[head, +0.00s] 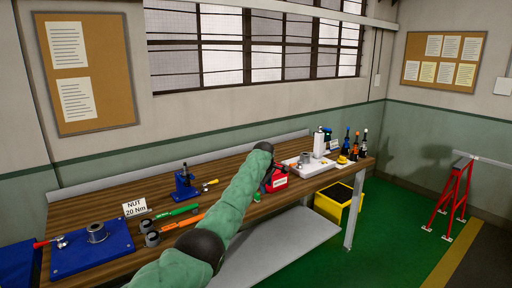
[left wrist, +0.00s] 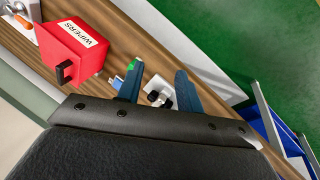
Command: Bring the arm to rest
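My left arm (head: 232,205), in a green sleeve, reaches out over the workbench (head: 110,197) in the head view. Its gripper is mostly hidden there behind the arm, close to the red wipers box. In the left wrist view the left gripper (left wrist: 158,70) is open, its two dark blue fingers apart with nothing held between them. A small white object with black knobs (left wrist: 160,92) shows beyond the gap; I cannot tell its distance. The red wipers box (left wrist: 75,45) is beside the fingers, to their left, apart from them. My right gripper is in neither view.
Along the bench are a blue plate (head: 92,250), a blue fixture (head: 185,185), green and orange tools, a white tray (head: 312,167) and several bottles (head: 356,145). A yellow bin (head: 337,202) stands under the bench's far end. A red stand (head: 455,192) is at right; green floor between is clear.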

